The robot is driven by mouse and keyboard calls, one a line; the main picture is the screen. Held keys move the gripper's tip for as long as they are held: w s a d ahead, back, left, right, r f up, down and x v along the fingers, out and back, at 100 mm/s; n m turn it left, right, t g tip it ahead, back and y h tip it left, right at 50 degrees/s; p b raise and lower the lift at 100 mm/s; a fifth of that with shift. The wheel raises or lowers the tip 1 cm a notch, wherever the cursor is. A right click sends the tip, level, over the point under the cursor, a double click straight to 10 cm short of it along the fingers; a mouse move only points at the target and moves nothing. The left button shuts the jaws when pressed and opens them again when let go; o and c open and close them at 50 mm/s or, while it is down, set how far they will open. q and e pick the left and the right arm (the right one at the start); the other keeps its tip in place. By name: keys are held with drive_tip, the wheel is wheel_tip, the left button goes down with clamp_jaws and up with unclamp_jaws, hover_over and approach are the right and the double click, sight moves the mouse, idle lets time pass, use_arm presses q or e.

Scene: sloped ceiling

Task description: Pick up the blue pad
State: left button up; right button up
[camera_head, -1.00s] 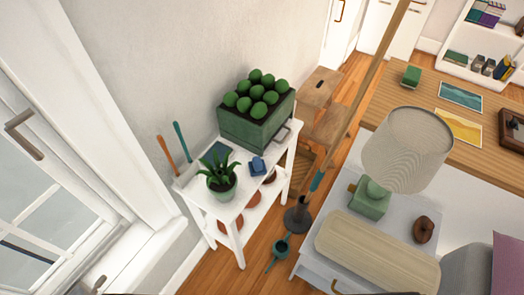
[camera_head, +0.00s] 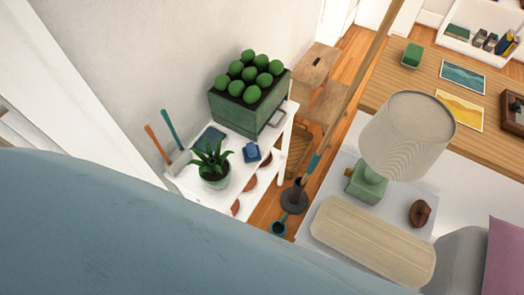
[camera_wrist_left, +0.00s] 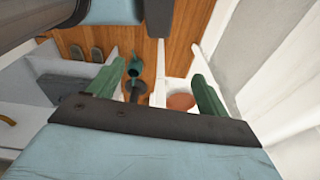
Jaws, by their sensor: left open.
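A white two-tier stand (camera_head: 178,182) is against the wall in the head view. On its top lies a flat dark blue pad (camera_head: 210,138), between the green planter and the potted plant. A smaller, brighter blue object (camera_head: 251,152) sits to its right; I cannot tell its exact shape. My left arm fills the lower left of the head view, its gripper out of sight there. In the left wrist view my left gripper (camera_wrist_left: 157,70) is open, its two green fingers apart, with nothing seen held between them. The pad does not show clearly in that view.
A large green planter (camera_head: 236,118) and a potted plant (camera_head: 213,176) crowd the stand top. Two tool handles (camera_head: 171,130) rise at its left end. A pole (camera_head: 345,100) and a lamp (camera_head: 407,135) stand to the right. A watering can (camera_head: 279,228) is on the floor.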

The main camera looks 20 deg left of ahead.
use_arm(q)
drive_tip(key=w+d+r+t, duration=0.1)
drive_tip(key=w+r, duration=0.6)
drive_tip(key=r, duration=0.3)
drive_tip(key=w+d+r, duration=0.1)
drive_tip(key=w+r, duration=0.5)
drive_tip(key=r, duration=0.4)
drive_tip(key=w+d+r+n+h, duration=0.1)
drive_tip(key=w+d+r+n, duration=0.2)
drive_tip(key=w, duration=0.4)
drive_tip(key=w+d+r+h, duration=0.1)
drive_tip(key=w+d+r, duration=0.25)
drive_tip(key=w, duration=0.35)
drive_tip(key=n+g+y+p, duration=0.1)
drive_tip(key=n+y, duration=0.2)
drive_tip(key=n, duration=0.4)
approach(251, 147)
drive_tip(key=f, duration=0.1)
drive_tip(key=f+b, duration=0.1)
drive_tip(key=f, duration=0.3)
drive_tip(key=shift+w, duration=0.4)
drive_tip(key=f, duration=0.1)
drive_tip(key=f+b, duration=0.1)
drive_tip(key=f, duration=0.3)
drive_tip(key=shift+w+a+f+b, duration=0.1)
drive_tip(key=shift+w+a+b, duration=0.1)
drive_tip(key=shift+a+b, duration=0.2)
use_arm(e)
drive_tip(key=shift+s+f, duration=0.1)
drive_tip(key=shift+f, duration=0.65)
